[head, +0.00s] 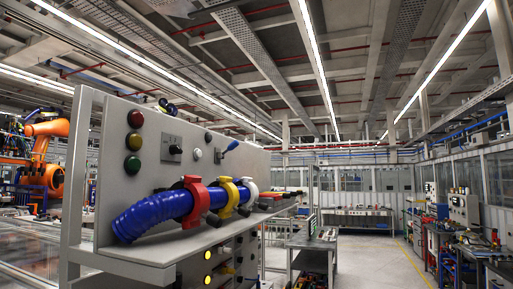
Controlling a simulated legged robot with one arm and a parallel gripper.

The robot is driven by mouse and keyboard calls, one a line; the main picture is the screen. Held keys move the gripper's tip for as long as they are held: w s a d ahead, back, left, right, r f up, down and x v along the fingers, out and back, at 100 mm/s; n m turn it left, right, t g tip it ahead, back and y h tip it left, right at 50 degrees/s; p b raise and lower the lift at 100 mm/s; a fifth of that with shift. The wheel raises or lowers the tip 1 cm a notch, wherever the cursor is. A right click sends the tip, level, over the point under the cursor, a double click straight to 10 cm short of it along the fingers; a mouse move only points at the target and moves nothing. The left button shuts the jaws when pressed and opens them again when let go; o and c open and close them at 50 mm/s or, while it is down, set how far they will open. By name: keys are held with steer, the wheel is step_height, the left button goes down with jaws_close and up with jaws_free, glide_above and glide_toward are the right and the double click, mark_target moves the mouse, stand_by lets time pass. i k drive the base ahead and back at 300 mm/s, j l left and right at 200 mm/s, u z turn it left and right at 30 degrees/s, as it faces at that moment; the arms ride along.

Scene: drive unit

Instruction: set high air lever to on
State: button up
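A grey upright control panel (108,165) stands at the left, seen at an angle. A lever with a blue handle (229,147) sticks out near the upper right of its face, tilted up and to the right. I cannot read any label, so I cannot tell whether this is the high air lever or which position is on. My gripper does not show in the head view.
A thick blue hose (150,213) with red (196,201), yellow (229,197) and white collars lies along the panel's shelf. An open floor aisle (375,262) lies to the right, beside workbenches.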

mark_target(234, 143)
steer(key=i+l, duration=1.25)
steer(key=i, duration=0.3)
